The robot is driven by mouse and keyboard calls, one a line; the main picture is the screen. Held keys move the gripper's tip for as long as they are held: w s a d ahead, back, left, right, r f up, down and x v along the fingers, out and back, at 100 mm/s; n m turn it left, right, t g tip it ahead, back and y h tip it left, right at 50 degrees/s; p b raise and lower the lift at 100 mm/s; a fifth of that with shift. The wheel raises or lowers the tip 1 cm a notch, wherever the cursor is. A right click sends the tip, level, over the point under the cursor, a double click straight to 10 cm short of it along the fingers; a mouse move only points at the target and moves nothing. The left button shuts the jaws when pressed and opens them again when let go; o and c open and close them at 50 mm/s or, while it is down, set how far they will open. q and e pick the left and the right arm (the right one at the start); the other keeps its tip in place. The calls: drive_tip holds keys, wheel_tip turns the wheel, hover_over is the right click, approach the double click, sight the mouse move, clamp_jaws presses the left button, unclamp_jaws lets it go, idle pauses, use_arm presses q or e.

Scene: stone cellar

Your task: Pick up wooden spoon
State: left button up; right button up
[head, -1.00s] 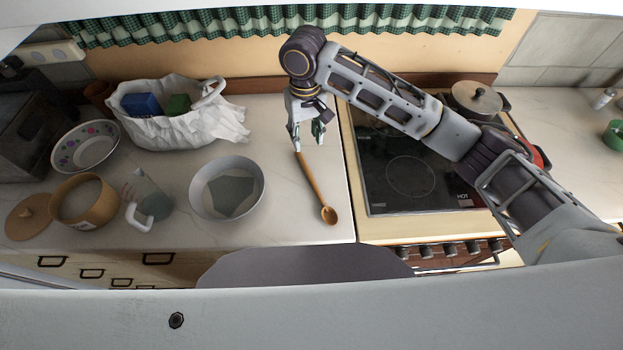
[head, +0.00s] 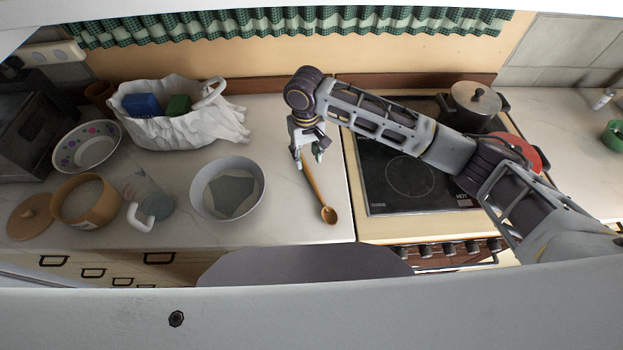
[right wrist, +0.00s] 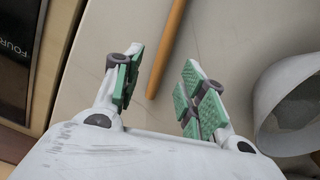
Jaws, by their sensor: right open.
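The wooden spoon (head: 314,187) lies on the white counter, its bowl toward the front and its handle running back under my right gripper (head: 310,162). In the right wrist view, the spoon's handle (right wrist: 166,50) comes in from the top and ends between the lines of the two green-padded fingers. My right gripper (right wrist: 160,92) is open and empty there, with its fingers on either side of the handle's end. I cannot tell the exact height between fingers and handle. My left gripper is not in view.
A grey-white bowl (head: 249,204) stands left of the spoon; it also shows in the right wrist view (right wrist: 268,122). The stove (head: 350,220) lies to the right, with a lidded pot (head: 474,105). A white bag (head: 199,132), a glass jug and a wooden pot (head: 109,206) stand farther left.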

sight(306, 167)
drive_tip(key=shift+f, duration=0.15)
drive_tip(key=shift+a+f+p, duration=0.1)
drive_tip(key=shift+f+p, duration=0.35)
drive_tip(key=shift+f, duration=2)
clamp_jaws()
